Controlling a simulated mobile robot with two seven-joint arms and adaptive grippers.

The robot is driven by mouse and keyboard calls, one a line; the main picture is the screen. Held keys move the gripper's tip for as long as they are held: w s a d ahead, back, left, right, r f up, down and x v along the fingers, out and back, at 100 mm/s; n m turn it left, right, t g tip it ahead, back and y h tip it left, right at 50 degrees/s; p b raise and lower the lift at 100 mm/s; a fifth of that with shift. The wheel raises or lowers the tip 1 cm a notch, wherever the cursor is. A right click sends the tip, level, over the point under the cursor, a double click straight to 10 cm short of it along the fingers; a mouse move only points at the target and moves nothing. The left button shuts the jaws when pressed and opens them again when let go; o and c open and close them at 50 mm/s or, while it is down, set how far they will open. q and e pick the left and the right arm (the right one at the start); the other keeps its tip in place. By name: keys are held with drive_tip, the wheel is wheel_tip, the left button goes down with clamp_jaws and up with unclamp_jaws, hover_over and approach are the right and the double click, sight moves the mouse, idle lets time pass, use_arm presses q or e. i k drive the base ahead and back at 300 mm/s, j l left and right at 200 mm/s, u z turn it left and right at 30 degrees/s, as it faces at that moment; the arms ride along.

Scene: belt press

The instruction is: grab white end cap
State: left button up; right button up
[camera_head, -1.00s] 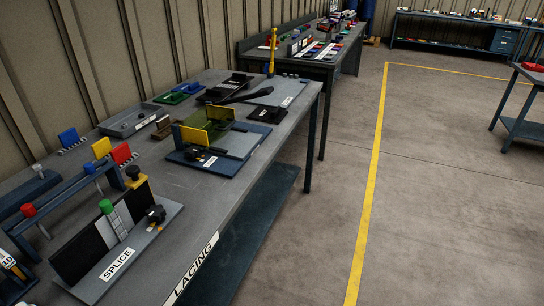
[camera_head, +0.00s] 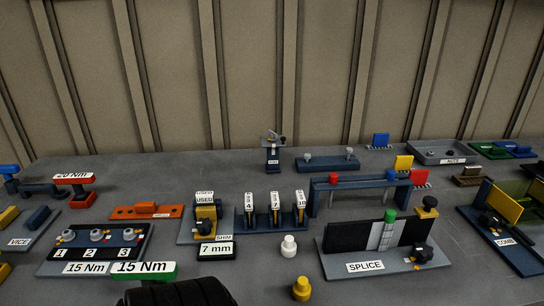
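A small white end cap (camera_head: 288,246), round with a narrower top, stands on the grey bench in the lower middle of the head view, in front of the small labelled stands. A yellow piece of similar shape (camera_head: 301,289) stands nearer the front edge of the view, slightly right of the white one. Nothing touches the white end cap.
The SPLICE fixture (camera_head: 366,267) lies to the right of the cap. The 7 mm SHIM stand (camera_head: 215,250) is at its left. A black ribbed object (camera_head: 180,292) is cut off at the bottom left. Bare bench (camera_head: 262,268) surrounds the cap.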

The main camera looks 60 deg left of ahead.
sight(288, 247)
drive_tip(key=k+u, duration=0.1)
drive_tip(key=u, duration=1.55)
